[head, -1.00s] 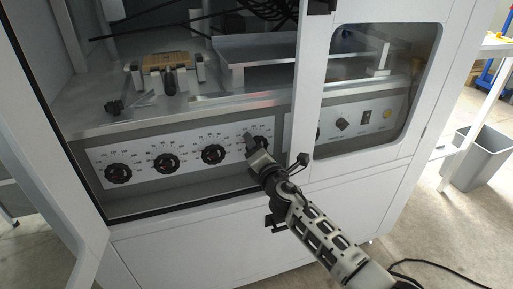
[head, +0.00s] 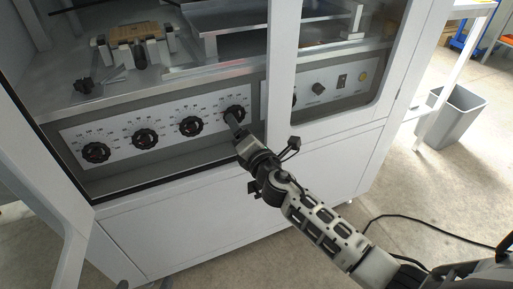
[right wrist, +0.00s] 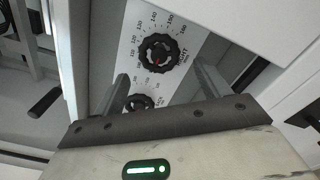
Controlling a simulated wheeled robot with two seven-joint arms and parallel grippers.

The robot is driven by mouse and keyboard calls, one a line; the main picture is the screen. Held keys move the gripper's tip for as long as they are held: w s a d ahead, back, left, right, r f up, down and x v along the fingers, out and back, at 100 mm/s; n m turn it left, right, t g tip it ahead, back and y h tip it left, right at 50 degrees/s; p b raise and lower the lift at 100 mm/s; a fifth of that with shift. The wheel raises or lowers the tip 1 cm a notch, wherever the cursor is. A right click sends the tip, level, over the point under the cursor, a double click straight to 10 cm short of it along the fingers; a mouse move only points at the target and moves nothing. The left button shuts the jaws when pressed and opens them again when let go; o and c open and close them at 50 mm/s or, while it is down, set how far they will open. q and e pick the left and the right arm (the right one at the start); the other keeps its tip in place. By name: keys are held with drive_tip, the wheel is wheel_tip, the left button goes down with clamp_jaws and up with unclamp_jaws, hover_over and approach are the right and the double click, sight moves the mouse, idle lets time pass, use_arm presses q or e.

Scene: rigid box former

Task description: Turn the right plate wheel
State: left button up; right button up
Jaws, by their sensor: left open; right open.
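The right plate wheel (head: 238,109) is the rightmost black knob in a row of black dial knobs on the white panel. In the right wrist view this wheel (right wrist: 160,53) has a ribbed rim, a red mark in its middle and a number scale around it. My left gripper is not in view.
The neighbouring knob (head: 190,126) is close to the left; it also shows low between the fingers in the right wrist view (right wrist: 139,103). A cabinet post (head: 283,70) and windowed door (head: 395,60) stand right of the wheel. An open door (head: 45,200) is at left.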

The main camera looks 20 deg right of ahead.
drive_tip(key=s, duration=0.9)
drive_tip(key=shift+s+d, duration=0.2)
drive_tip(key=shift+s, duration=0.05)
